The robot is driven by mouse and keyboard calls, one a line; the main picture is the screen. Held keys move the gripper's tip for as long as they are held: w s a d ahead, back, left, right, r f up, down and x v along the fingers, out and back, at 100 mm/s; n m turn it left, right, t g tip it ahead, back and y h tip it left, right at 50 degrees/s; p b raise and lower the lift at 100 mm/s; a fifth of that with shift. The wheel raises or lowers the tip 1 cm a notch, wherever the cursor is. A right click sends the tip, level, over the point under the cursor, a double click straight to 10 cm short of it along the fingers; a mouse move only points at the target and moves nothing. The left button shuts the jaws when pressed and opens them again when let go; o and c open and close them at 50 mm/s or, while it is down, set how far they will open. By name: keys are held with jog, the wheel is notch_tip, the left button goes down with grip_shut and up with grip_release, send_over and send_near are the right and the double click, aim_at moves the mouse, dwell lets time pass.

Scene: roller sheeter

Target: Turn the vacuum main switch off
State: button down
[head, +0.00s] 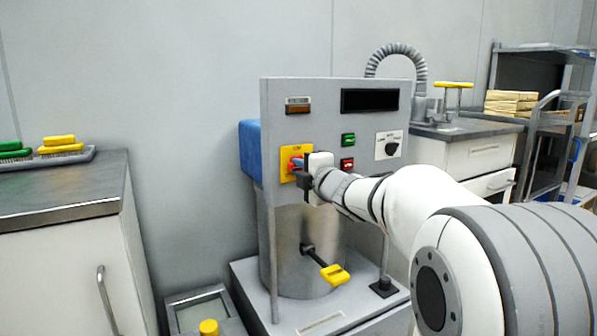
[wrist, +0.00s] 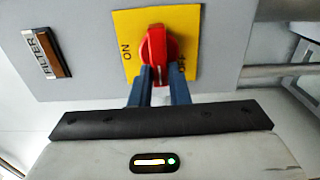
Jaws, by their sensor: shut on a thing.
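The main switch is a red rotary knob (wrist: 157,48) on a yellow plate (wrist: 190,22). In the wrist view "ON" reads at the plate's left and a partly hidden "OFF" at its right. The knob's white line runs up and down in that view. My gripper (wrist: 163,78) has its two blue fingers shut on the lower part of the knob. In the head view the yellow plate (head: 285,163) is on the left of the grey panel, and my gripper (head: 300,165) partly covers the red knob.
The panel (head: 330,125) carries a green button (head: 348,140), a red button (head: 347,165) and a black dial (head: 392,149). A yellow-handled lever (head: 334,274) sticks out below. Benches stand left (head: 70,190) and right (head: 470,128).

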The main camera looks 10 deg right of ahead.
jog(key=shift+f, duration=0.2)
jog(key=c, duration=1.4)
grip_release()
jog(key=shift+r, duration=0.1)
jog(key=p+v, duration=0.2)
jog(key=v, duration=0.6)
jog(key=shift+r, duration=0.1)
